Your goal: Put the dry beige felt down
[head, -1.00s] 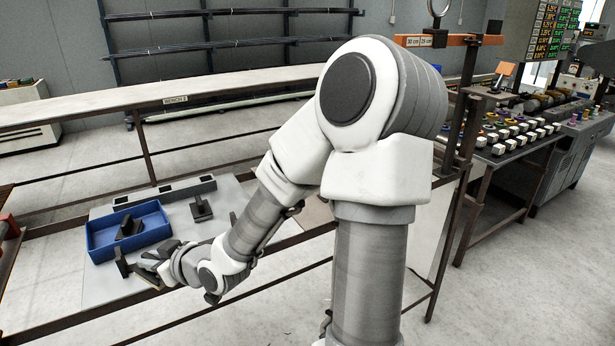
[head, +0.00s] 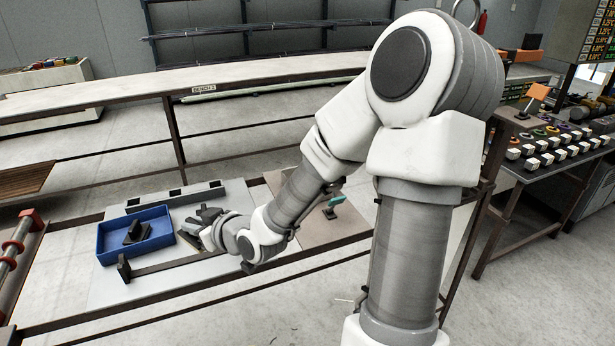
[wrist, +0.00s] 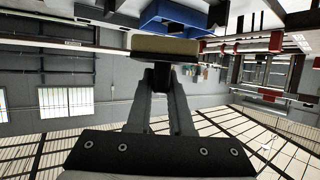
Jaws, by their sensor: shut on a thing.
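The dry beige felt (wrist: 165,46) shows in the wrist view as a tan strip on a dark backing, across the tips of my gripper (wrist: 163,75). My gripper is shut on its dark holder. In the head view my gripper (head: 204,228) is over the grey board (head: 108,292), right of the blue tray.
The blue tray (head: 107,251) holds a dark handled block (head: 134,234). A slotted grey rail (head: 165,196) lies behind it. A long dark bar (head: 165,265) with an upright end lies in front. A teal-topped tool (head: 334,201) is on a beige mat at right.

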